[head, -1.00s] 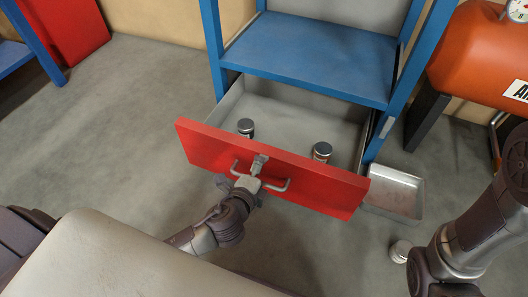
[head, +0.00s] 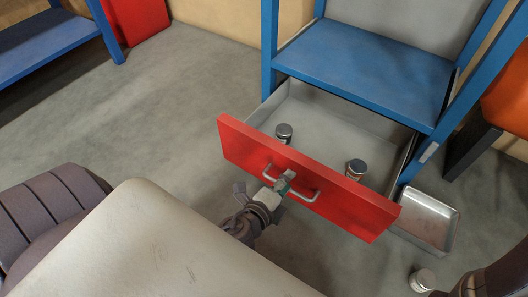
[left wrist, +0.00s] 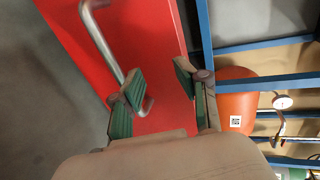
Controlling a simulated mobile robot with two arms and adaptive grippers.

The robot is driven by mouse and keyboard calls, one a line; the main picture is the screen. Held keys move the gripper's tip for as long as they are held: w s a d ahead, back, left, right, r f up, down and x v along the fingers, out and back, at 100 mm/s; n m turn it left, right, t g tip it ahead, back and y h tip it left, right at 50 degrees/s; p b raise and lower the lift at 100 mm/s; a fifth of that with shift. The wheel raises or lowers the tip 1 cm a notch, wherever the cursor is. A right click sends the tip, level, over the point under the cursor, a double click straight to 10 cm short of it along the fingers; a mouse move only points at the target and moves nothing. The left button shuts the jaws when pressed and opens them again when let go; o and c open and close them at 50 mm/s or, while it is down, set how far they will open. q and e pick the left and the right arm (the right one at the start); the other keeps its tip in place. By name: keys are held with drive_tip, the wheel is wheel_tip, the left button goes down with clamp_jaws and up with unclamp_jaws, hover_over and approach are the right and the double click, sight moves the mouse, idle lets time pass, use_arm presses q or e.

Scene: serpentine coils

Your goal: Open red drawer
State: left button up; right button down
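The red drawer (head: 345,205) is pulled out of the blue rack, and its grey inside shows in the head view. Its metal bar handle (head: 305,196) is on the red front. My left gripper (head: 284,181) is at the middle of the handle. In the left wrist view my left gripper (left wrist: 157,85) has its green-padded fingers apart. The handle (left wrist: 102,40) runs beside and partly behind the left finger; I cannot tell whether it touches. The red front (left wrist: 160,40) is behind both fingers.
Two lidded jars (head: 284,132) (head: 356,168) stand in the drawer. The blue rack (head: 360,65) is above it. A metal tray (head: 428,221) and a small jar (head: 422,280) are on the floor at right. An orange tank (head: 508,100) is at the right edge. Floor left of the drawer is clear.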

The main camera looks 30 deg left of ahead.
use_arm(q)
drive_tip(key=f+v, duration=0.1)
drive_tip(key=v, duration=0.8)
drive_tip(key=shift+s+f+b, duration=0.25)
drive_tip(key=shift+s+b, duration=0.1)
drive_tip(key=shift+s, duration=0.2)
